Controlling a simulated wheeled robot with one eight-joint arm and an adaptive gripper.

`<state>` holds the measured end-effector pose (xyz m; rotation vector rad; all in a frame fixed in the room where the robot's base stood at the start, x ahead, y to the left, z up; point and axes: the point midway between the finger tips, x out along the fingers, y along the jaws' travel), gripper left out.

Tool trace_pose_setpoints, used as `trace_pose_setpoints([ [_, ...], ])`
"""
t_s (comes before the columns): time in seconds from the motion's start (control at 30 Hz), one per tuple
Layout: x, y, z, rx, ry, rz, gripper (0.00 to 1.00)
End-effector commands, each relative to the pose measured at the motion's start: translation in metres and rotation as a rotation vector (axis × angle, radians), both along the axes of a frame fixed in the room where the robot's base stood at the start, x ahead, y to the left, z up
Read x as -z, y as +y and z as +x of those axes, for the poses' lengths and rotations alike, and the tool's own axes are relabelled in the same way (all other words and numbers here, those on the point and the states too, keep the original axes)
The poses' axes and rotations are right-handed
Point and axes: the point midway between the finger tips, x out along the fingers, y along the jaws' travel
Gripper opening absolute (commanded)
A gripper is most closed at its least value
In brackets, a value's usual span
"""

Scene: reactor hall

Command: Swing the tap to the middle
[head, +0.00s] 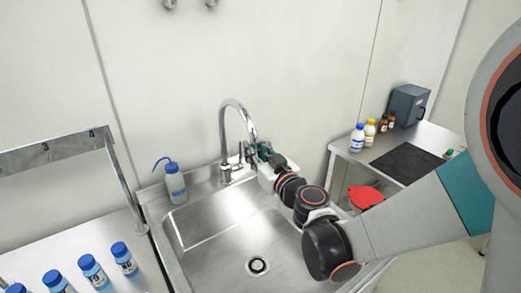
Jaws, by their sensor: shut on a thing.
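The tap (224,125) is a tall chrome gooseneck at the back of the steel sink (205,240). Its spout arches over to the right of its base and comes down at my gripper. My gripper (256,150) is shut on the tap near the spout's lower end, right of the tap base. The exact contact is small and partly hidden by the gripper. The sink basin is empty, with a round drain (257,266) in its floor.
A blue-capped wash bottle (174,182) stands at the sink's back left corner. Several blue-capped bottles (93,272) stand at the lower left, below a metal rack (60,150). A side bench (355,157) at right holds bottles, a dark mat (407,163) and a grey box (408,104).

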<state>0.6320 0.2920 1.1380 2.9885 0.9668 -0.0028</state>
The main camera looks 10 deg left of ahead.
Motion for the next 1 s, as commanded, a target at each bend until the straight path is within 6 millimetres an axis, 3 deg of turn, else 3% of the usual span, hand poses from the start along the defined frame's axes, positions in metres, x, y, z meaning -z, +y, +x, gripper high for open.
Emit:
trace_pose_setpoints([
  [0.53,0.0005,0.0026,-0.0051,-0.001,0.0,0.0,0.0],
  [0.57,0.0005,0.0026,-0.0051,-0.001,0.0,0.0,0.24],
  [0.63,0.0005,0.0026,-0.0049,-0.001,0.0,0.0,0.39],
  [1.0,0.0001,0.002,-0.0054,-0.001,0.0,0.0,0.39],
])
